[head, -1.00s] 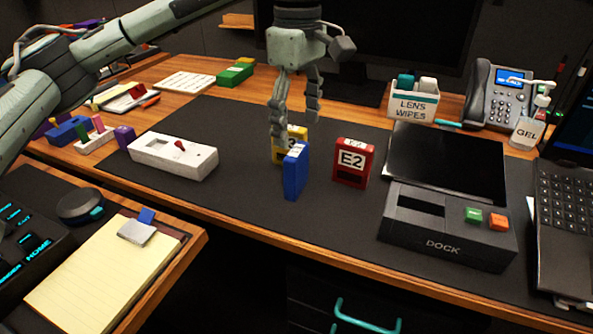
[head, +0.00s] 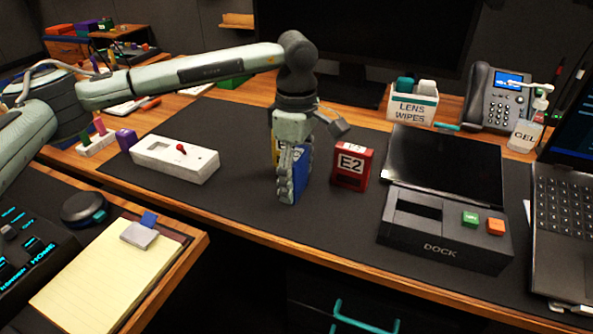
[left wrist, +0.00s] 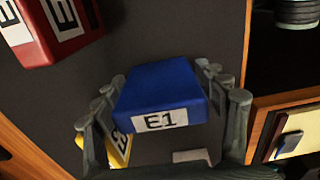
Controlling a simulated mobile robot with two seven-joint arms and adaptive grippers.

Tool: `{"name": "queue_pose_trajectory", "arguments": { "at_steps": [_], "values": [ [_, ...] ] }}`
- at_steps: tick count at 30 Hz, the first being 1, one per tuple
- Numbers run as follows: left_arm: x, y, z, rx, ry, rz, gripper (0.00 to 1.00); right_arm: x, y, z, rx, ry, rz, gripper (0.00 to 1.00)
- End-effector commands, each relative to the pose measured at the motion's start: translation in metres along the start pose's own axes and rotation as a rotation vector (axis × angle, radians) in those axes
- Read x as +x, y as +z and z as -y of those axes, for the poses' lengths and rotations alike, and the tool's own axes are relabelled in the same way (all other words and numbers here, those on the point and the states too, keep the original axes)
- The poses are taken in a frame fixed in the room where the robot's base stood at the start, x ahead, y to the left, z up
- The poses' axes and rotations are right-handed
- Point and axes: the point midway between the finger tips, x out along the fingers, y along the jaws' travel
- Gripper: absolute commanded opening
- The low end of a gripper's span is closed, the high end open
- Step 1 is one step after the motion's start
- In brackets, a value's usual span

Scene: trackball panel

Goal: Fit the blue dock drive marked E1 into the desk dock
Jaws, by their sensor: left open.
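The blue drive (head: 301,172) stands upright on the dark desk mat, partly hidden behind my left gripper (head: 291,178) in the head view. In the left wrist view the blue drive (left wrist: 160,88) shows its E1 label between the fingers of my left gripper (left wrist: 170,105). The gripper is open, with one finger on each side of the drive. The black desk dock (head: 440,228) lies at the right, with an empty-looking slot and a green and an orange button. My right gripper is not in view.
The red E2 drive (head: 352,165) stands just right of the blue drive. A yellow drive (left wrist: 118,148) is close behind it, mostly hidden in the head view. A white box with a red lever (head: 175,158) lies to the left. The mat between the red drive and the dock is clear.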

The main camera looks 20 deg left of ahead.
Motion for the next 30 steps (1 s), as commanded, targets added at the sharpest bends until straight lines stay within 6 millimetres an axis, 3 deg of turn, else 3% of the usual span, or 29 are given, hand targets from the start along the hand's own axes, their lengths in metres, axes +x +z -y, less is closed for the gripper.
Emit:
{"name": "queue_pose_trajectory", "arguments": {
  "at_steps": [10, 22, 30],
  "values": [
    [0.0108, -0.0004, -0.0004, -0.001, 0.002, 0.000, 0.72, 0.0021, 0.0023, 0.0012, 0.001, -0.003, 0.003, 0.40],
    [0.0100, -0.0003, -0.0005, 0.000, 0.002, 0.000, 0.24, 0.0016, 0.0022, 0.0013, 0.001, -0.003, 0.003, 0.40],
    [0.0066, -0.0002, -0.0008, 0.000, 0.003, 0.000, 0.24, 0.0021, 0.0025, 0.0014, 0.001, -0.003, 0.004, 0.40]
  ]
}}
